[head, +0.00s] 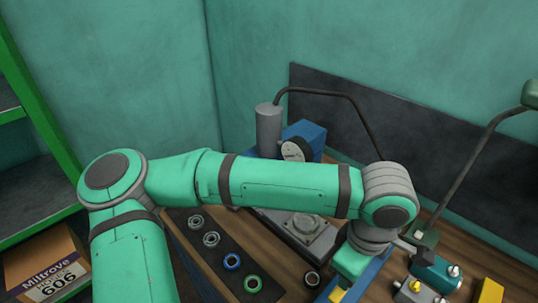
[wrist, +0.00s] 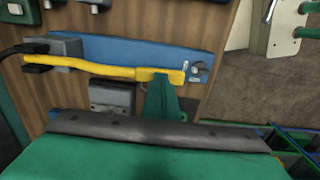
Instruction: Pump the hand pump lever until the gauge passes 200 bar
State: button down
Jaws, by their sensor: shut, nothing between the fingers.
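A blue box with a round white gauge (head: 294,151) stands at the back of the bench in the head view. The reading is too small to make out. A grey cylinder (head: 268,128) with a dark hose stands beside it. My arm hides what lies below them, and I cannot make out the pump lever there. My gripper (wrist: 163,82) is shut and empty, its narrow green end at a yellow bar (wrist: 95,65) over a blue plate (wrist: 130,54) in the wrist view. I cannot tell whether they touch, or whether this bar is the lever.
A dark strip with several rings (head: 232,261) lies left of a grey fixture (head: 303,229). Teal and grey parts (head: 437,274) and a yellow block (head: 490,291) lie at the right. Green shelves (head: 32,110) with a cardboard box (head: 45,266) stand at the left.

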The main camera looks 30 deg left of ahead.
notch_tip(320, 180, down, 2)
jog(key=shift+f, duration=0.15)
notch_tip(320, 180, up, 7)
jog(key=shift+w+a+f, duration=0.1)
jog(key=shift+a, duration=0.05)
jog(key=shift+r, duration=0.45)
jog(key=shift+d, duration=0.2)
